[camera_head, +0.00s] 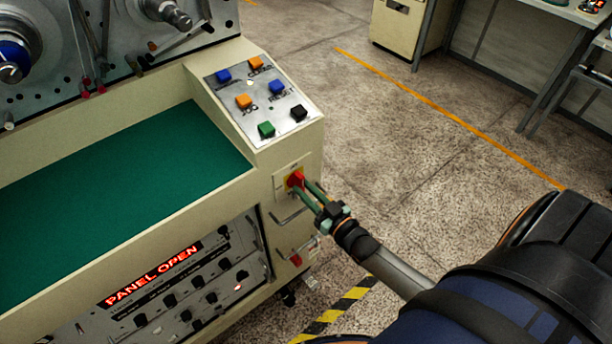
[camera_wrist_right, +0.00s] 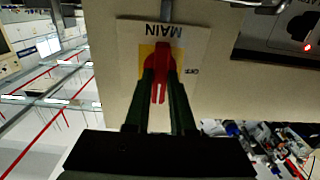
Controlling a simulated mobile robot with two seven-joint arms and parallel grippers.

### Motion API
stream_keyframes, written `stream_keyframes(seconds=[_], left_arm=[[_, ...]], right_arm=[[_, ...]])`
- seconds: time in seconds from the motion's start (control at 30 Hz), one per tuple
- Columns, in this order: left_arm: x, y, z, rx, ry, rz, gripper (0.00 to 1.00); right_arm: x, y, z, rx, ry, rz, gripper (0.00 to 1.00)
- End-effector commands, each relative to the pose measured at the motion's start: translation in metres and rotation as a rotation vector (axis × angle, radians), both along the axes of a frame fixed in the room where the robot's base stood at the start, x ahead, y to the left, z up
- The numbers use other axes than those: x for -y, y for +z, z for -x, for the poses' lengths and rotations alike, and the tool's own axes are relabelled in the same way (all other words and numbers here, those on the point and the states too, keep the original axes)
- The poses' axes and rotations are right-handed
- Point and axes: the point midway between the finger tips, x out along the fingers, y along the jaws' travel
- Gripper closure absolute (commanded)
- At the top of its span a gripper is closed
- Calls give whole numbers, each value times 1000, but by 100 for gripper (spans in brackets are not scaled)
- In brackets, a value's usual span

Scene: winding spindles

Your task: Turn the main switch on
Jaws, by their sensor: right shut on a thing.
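The main switch is a red handle (camera_head: 295,179) on a yellow and white plate on the front of the cream machine, below its button panel. In the right wrist view the red handle (camera_wrist_right: 160,75) lies between the two dark green fingers, and the plate reads "MAIN" upside down, with a small "OFF" label at its right. My right gripper (camera_head: 303,186) is shut on the red handle; it also shows in the right wrist view (camera_wrist_right: 163,90). The fingers hide part of the handle and plate. My left gripper is not in view.
The button panel (camera_head: 260,98) has blue, orange, green and black buttons. A lit display (camera_head: 150,274) reads "PANEL OPEN". Metal pull handles (camera_head: 288,217) and a smaller red part (camera_head: 296,260) sit close below the switch.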

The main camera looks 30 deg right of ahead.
Motion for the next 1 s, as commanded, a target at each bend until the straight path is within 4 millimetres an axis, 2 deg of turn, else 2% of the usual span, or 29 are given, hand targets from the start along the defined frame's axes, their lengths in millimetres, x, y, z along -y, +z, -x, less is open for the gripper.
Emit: stream_keyframes(seconds=[0.47,0.5,0.7,0.73,1.0], left_arm=[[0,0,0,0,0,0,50],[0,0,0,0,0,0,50],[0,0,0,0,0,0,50],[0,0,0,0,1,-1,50],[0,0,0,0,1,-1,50]], right_arm=[[0,0,0,-1,0,-16,100],[0,0,0,-1,0,-16,73],[0,0,0,-1,0,-14,51],[0,0,0,-1,0,-14,48],[0,0,1,-1,0,-13,48]])
